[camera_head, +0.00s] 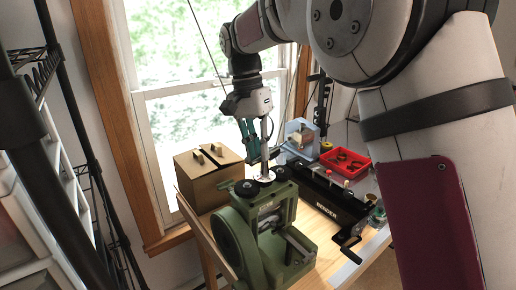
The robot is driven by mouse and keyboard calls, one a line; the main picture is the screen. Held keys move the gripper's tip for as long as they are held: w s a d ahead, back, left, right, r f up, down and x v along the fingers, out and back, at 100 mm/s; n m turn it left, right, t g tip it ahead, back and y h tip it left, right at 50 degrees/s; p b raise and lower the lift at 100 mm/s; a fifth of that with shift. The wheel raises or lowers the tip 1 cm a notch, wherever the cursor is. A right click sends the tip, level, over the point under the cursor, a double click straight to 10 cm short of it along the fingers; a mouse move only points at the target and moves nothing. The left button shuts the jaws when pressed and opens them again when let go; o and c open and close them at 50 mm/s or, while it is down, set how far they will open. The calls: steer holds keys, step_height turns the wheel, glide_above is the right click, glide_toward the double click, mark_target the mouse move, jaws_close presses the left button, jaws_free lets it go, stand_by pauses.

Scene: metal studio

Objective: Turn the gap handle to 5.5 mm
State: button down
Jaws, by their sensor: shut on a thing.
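The green rolling mill (283,243) stands on the wooden bench, with a pale round dial (265,177) on top. A light metal handle post, which looks like the gap handle (264,148), rises upright above the dial. My gripper (257,151) reaches down from above, with its teal fingers at the post. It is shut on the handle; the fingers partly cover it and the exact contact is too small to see. The dial's markings cannot be read, so the gap setting cannot be told.
A brown box (205,178) stands close on the left. A black bender (325,195) with a crank lies to the right, and a red tray (345,163) with small items is behind it. A blue-grey device (300,138) stands at the back by the window.

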steer(key=shift+s+d+n+t+h, duration=0.1)
steer(key=shift+d+n+t, duration=0.1)
steer(key=shift+n, duration=0.6)
steer(key=shift+s+d+n+t+h, duration=0.1)
steer(key=shift+d+n, duration=0.1)
steer(key=shift+n, duration=0.6)
steer(key=shift+s+d+n+t+h, duration=0.1)
steer(key=shift+d+n, duration=0.1)
steer(key=shift+n, duration=0.6)
steer(key=shift+w+d+n+t+p, duration=0.1)
steer(key=shift+n+t+p, duration=0.2)
steer(key=shift+n, duration=0.8)
steer(key=shift+r+n, duration=0.2)
steer(key=shift+n, duration=0.1)
stand_by(3.0)
steer(key=c, duration=1.7)
jaws_free()
steer(key=shift+w, duration=0.1)
steer(key=shift+o, duration=0.7)
steer(key=shift+f, duration=0.1)
steer(key=v, duration=1.2)
